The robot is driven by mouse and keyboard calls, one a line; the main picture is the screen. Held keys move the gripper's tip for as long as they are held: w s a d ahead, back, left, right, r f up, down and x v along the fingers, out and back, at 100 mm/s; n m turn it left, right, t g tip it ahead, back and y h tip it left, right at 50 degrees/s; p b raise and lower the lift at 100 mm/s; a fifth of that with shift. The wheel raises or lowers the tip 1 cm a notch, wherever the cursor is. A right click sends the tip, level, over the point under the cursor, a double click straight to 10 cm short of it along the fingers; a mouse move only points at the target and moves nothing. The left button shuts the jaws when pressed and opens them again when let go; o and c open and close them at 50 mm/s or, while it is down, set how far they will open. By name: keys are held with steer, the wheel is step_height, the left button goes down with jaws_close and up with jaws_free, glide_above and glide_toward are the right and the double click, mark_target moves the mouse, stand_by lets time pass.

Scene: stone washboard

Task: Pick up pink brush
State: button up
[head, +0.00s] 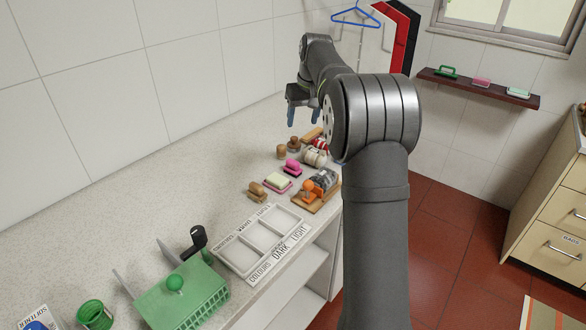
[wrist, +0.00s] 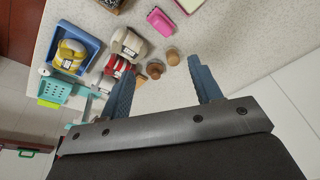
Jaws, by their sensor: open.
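A pink brush (head: 292,168) lies on the speckled stone counter in the head view, among small wooden-handled items. In the wrist view a pink object that looks like the same brush (wrist: 161,22) lies near the top, beyond my fingertips. My gripper (head: 303,112) is open and empty above the counter, farther back than the brush. Its two blue fingers also show in the wrist view (wrist: 161,66), pointing toward the counter, apart from the brush.
Wooden pieces (wrist: 172,56) stand near my fingertips. Rolls (head: 315,157) lie right of the brush; a soap dish (head: 277,182) is in front. A divided white tray (head: 240,262) and green basket (head: 190,300) stand nearer. The counter's left side is clear. A wall shelf (head: 500,93) holds brushes.

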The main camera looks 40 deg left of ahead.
mark_target(293, 160)
steer(key=a+f+n, duration=0.1)
steer(key=f+n, duration=0.1)
steer(key=f, duration=0.2)
steer(key=w+a+f+n, duration=0.1)
steer(key=f+n, duration=0.1)
steer(key=f, duration=0.3)
steer(key=a+f+n, duration=0.1)
steer(key=f+n, duration=0.1)
steer(key=f, duration=0.3)
steer(key=shift+w+a+g+h, duration=0.25)
steer(key=shift+w+g+h, duration=0.05)
steer(key=shift+g, duration=0.1)
steer(key=shift+s+a+f, duration=0.15)
steer(key=shift+f, duration=0.75)
steer(key=shift+s+a+f, duration=0.1)
steer(key=shift+a+f, duration=0.1)
steer(key=shift+f, duration=0.65)
steer(key=shift+s+a+f, duration=0.15)
steer(key=shift+f, duration=0.75)
steer(key=c, duration=1.1)
steer(key=shift+o, duration=0.2)
